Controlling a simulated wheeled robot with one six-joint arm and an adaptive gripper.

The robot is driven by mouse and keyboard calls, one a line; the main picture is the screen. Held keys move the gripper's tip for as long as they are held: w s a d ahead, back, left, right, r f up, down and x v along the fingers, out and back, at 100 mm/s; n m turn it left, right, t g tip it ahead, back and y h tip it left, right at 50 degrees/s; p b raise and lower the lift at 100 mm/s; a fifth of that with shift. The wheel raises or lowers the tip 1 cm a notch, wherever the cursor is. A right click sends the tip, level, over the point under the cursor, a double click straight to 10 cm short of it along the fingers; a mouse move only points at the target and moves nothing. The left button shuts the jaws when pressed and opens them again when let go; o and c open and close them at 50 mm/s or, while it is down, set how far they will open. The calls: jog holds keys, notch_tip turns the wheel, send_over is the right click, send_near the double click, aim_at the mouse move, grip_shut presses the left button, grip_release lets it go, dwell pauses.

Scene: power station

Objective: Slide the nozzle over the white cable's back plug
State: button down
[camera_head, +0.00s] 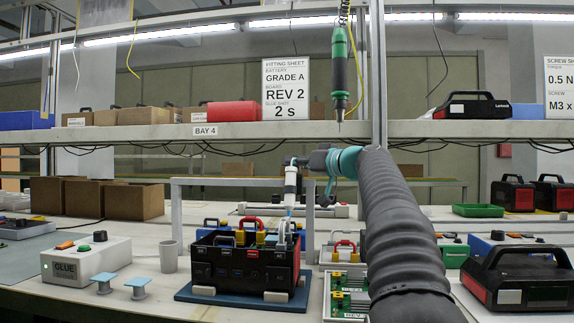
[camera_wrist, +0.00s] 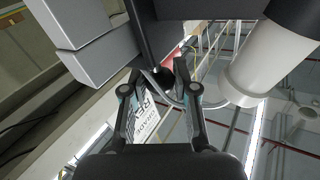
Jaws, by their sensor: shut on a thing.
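In the head view my gripper (camera_head: 303,161) is small, dark and partly hidden by my arm. It is shut on the glue tool, a white cylinder (camera_head: 291,180) hanging nearly upright. Its narrow bluish nozzle (camera_head: 289,209) points down over the right part of a black battery box (camera_head: 240,261). A white cable (camera_head: 282,231) loops up there, just below the nozzle; I cannot tell whether they touch. The back plug is too small to make out. In the wrist view my gripper (camera_wrist: 152,78) has its fingers around a dark part, with the white cylinder (camera_wrist: 270,68) to the right.
The box stands on a blue board (camera_head: 195,293) under a grey frame (camera_head: 174,215). A glue unit (camera_head: 85,259), grey cup (camera_head: 169,256) and blue-topped spools (camera_head: 138,287) are left. Green boards (camera_head: 340,303) and a black-red case (camera_head: 520,275) are right. A screwdriver (camera_head: 340,70) hangs above.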

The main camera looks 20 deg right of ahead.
jog(key=shift+d, duration=0.15)
jog(key=c, duration=1.2)
grip_release()
jog(key=shift+s, duration=0.1)
jog(key=o, duration=0.3)
jog(key=shift+s+d, duration=0.1)
jog(key=shift+d, duration=0.15)
jog(key=shift+a, duration=0.15)
jog(key=v, duration=1.2)
jog(key=shift+r, duration=0.1)
